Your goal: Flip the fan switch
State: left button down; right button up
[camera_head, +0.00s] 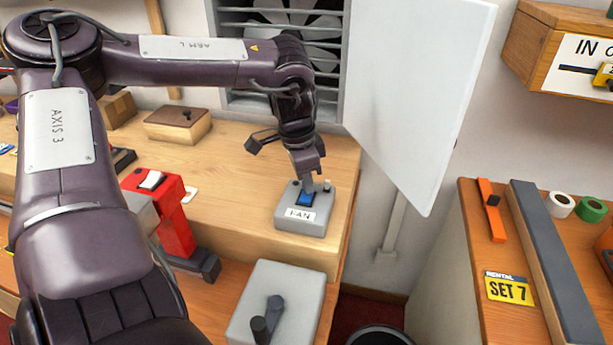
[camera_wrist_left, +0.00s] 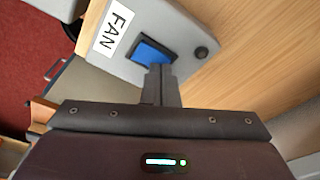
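The fan switch box (camera_head: 318,221) is a grey box with a FAN label, standing on the right end of the wooden bench. Its blue rocker (camera_head: 305,198) is on the top face. My left gripper (camera_head: 308,184) points down at the rocker, its fingertips at or just above it; contact cannot be told. In the left wrist view the fingers (camera_wrist_left: 160,72) look shut together with nothing between them, at the near edge of the blue rocker (camera_wrist_left: 152,52). A round dark knob (camera_wrist_left: 201,53) is beside the rocker there. My right gripper is not in view.
The fan (camera_head: 300,35) sits in a wall frame behind, with a white panel (camera_head: 415,90) open to its right. A red device (camera_head: 170,215) stands left of the switch box. A grey box with a dark lever (camera_head: 275,310) is in front. A side table (camera_head: 490,270) is right.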

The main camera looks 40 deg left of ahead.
pick_arm(q)
jog(key=shift+f, duration=0.2)
notch_tip(320, 180, up, 7)
jog(key=p, duration=0.4)
jog(key=shift+p, duration=0.3)
dwell(0.6)
